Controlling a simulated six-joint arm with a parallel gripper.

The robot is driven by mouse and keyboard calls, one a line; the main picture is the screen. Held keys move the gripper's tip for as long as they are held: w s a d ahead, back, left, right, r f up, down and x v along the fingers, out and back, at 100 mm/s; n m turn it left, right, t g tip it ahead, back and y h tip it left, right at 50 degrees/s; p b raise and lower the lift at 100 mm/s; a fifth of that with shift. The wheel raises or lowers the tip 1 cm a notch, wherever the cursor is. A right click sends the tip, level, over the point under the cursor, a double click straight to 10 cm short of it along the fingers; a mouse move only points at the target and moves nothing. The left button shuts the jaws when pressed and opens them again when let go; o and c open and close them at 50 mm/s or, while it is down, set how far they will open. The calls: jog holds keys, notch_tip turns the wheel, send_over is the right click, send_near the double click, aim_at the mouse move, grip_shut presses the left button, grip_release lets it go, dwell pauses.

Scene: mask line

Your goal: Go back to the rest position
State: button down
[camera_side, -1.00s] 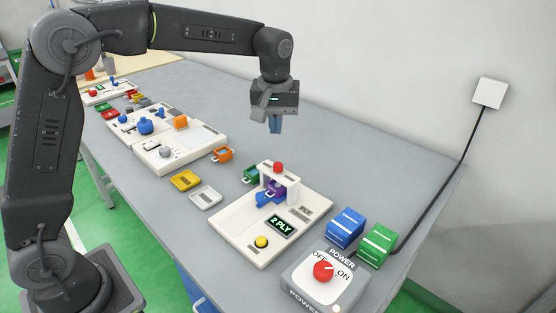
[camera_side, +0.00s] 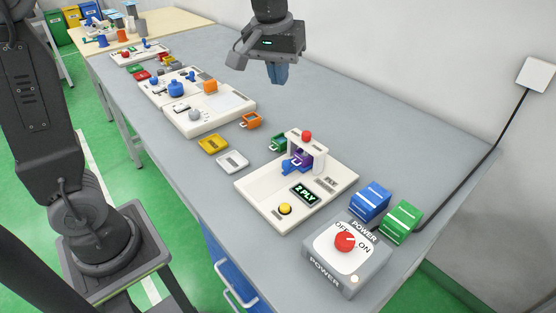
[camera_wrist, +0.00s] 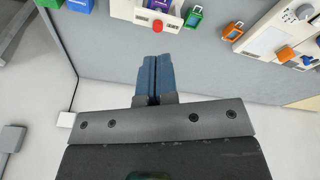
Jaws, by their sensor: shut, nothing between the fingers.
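My gripper (camera_side: 277,78) hangs above the grey table (camera_side: 330,115), behind the 2 PLY station, with blue fingers pointing down. Its fingers are shut with nothing between them. In the wrist view, the two blue fingers (camera_wrist: 154,65) lie side by side over bare table. The white 2 PLY station (camera_side: 258,189) has a red-topped arch, a yellow button and a lit display, and stands apart from my gripper.
A grey power box (camera_side: 325,262) with a red knob stands at the front right. Blue (camera_side: 370,200) and green (camera_side: 401,222) boxes are beside it. Orange (camera_side: 250,121), yellow (camera_side: 212,144) and white (camera_side: 232,162) trays lie left of the station. A wall bounds the table's back.

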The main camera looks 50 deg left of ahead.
jog(key=s+f+m+t, duration=0.1)
jog(key=s+f+m, duration=0.1)
jog(key=s, duration=0.7)
jog(key=s+f+m+t, duration=0.2)
jog(key=s+m, duration=0.1)
jog(key=s, duration=0.7)
jog(key=shift+s+a+f, duration=0.2)
jog(key=shift+a+f, duration=0.05)
jog(key=shift+f, duration=0.1)
